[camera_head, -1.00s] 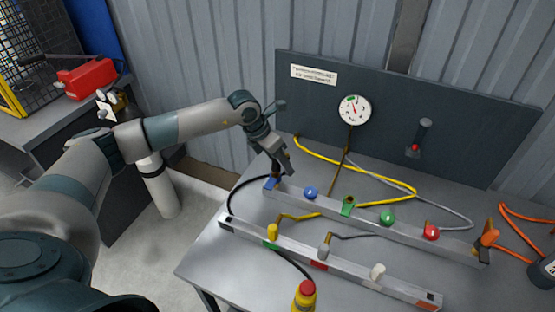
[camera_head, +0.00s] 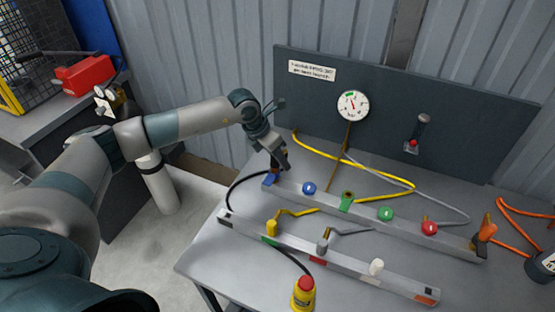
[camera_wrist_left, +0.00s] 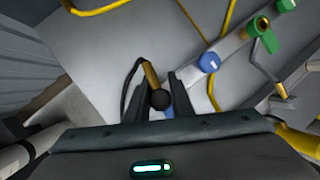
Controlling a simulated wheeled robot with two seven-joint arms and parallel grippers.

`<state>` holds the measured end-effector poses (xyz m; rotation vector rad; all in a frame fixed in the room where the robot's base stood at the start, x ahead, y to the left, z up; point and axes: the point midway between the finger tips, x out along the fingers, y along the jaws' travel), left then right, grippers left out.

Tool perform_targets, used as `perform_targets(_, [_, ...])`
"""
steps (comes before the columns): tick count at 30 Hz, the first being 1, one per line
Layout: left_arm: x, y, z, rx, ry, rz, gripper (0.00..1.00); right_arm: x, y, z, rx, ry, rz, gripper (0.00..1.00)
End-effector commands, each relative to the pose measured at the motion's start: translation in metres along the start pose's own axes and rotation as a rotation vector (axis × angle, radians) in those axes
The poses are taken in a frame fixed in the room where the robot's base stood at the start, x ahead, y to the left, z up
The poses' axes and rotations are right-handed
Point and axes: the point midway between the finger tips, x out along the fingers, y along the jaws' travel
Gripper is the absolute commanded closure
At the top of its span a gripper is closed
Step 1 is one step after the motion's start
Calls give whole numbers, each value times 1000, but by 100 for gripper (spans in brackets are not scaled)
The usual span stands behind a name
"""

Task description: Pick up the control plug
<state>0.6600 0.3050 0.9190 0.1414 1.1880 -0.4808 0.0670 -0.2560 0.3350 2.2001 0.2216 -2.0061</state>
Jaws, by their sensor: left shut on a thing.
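My left gripper (camera_head: 281,162) points down at the left end of the rear rail (camera_head: 408,232). In the left wrist view, its two dark fingers (camera_wrist_left: 159,78) are on either side of a brass stem with a black ball end (camera_wrist_left: 159,99), which looks like the control plug. The gripper is shut on it. A black hose (camera_wrist_left: 128,84) curves beside the stem. In the head view the plug is mostly hidden by the fingers, just above a blue block (camera_head: 270,180) on the rail. I cannot tell whether it is clear of its seat. My right gripper is not in view.
The rear rail carries a blue knob (camera_head: 309,188), a green valve (camera_head: 347,202), a green knob (camera_head: 385,214) and a red knob (camera_head: 429,228). A front rail (camera_head: 344,270) runs alongside. A gauge (camera_head: 352,106) is on the back panel.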

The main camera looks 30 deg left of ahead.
Motion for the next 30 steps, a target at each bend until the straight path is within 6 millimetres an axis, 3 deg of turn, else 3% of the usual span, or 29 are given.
perform_targets(8, [-9,0,5,0,-5,2,100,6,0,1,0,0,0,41])
perform_targets(15, [-38,-5,17,4,-7,3,100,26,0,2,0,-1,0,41])
perform_targets(22, [-54,-57,24,8,-5,-1,100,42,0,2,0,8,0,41])
perform_targets(23, [-56,-62,24,7,-5,-1,100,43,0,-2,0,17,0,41])
perform_targets(25, [-61,-75,27,6,-5,-2,100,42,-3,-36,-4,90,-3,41])
perform_targets(30, [-72,-102,32,6,-5,-1,100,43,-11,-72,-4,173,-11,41])
